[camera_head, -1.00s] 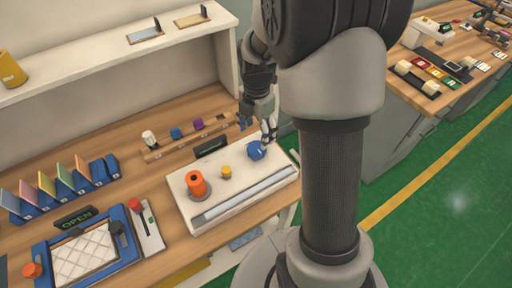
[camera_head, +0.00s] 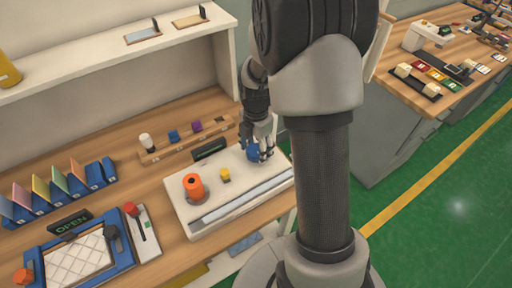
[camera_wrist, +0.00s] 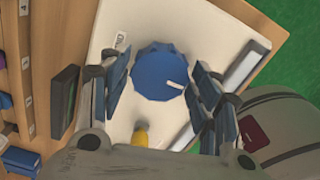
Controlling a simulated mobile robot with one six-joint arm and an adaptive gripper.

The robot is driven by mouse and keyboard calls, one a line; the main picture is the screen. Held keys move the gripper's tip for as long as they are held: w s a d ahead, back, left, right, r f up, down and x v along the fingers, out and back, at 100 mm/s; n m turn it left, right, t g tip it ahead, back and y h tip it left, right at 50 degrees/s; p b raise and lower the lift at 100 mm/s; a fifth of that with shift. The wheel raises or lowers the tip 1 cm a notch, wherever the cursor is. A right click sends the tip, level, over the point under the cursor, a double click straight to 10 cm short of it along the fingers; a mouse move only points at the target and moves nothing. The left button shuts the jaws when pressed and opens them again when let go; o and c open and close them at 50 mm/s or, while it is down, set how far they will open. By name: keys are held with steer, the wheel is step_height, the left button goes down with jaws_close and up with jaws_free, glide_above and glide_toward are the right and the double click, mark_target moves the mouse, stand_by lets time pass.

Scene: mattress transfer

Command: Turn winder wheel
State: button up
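The winder wheel is a blue knurled knob (camera_wrist: 158,70) with a white pointer mark, on the right end of a white winder base (camera_head: 178,206). In the head view the blue wheel (camera_head: 253,153) is partly hidden behind the fingers. My gripper (camera_head: 262,158) points down at the wheel. In the wrist view my gripper (camera_wrist: 160,88) is open, its fingers on the left and right of the wheel, with gaps visible on both sides. The pointer mark is toward the right finger. An orange spool (camera_head: 194,187) and a small yellow peg (camera_head: 225,175) stand on the same base.
A dark display (camera_head: 209,149) stands behind the base. Behind it is a wooden rack (camera_head: 160,153) with small coloured pieces. A blue-framed mesh panel (camera_head: 130,255) and a lever box (camera_head: 143,232) lie left. A shelf (camera_head: 110,50) runs above the bench.

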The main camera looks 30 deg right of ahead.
steer(key=c, duration=0.7)
